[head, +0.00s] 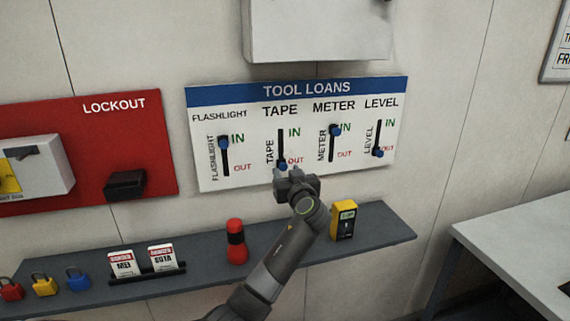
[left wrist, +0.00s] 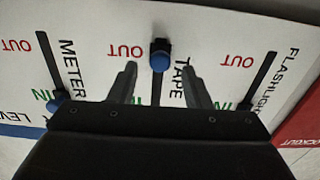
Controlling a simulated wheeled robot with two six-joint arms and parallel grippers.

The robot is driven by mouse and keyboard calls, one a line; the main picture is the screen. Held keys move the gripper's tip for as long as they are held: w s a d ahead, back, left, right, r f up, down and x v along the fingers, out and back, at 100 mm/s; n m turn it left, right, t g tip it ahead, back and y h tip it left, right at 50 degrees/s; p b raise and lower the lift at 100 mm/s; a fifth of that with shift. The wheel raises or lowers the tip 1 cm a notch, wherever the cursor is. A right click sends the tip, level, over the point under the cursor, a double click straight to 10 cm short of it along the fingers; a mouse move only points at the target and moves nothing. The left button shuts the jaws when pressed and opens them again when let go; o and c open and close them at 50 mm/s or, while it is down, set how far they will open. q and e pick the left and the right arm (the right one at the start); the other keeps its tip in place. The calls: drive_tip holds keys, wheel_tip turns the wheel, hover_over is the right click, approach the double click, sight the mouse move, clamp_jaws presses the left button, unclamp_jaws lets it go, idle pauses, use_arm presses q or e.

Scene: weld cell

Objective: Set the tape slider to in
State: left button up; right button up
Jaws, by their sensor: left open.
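The TOOL LOANS board (head: 300,184) hangs on the wall with several vertical slots, each with a blue knob. The tape slider knob (head: 282,165) is at the bottom of its slot, beside OUT. In the left wrist view the tape knob (left wrist: 160,58) also sits at the OUT end, between and just beyond the fingertips. My left gripper (head: 281,174) is open, just below the tape knob in the head view. It also shows in the left wrist view (left wrist: 159,72), fingers on either side of the tape slot. Contact with the knob cannot be told. My right gripper is out of view.
The flashlight knob (head: 223,142) and meter knob (head: 335,130) are up at IN; the level knob (head: 378,153) is down at OUT. A shelf (head: 205,264) below holds a red flashlight (head: 236,241), a yellow meter (head: 343,221) and padlocks. A grey box (head: 317,30) juts out above.

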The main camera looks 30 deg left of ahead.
sight(282, 165)
use_arm(q)
drive_tip(key=shift+p+x, duration=0.3)
drive_tip(key=shift+x, duration=1.1)
clamp_jaws()
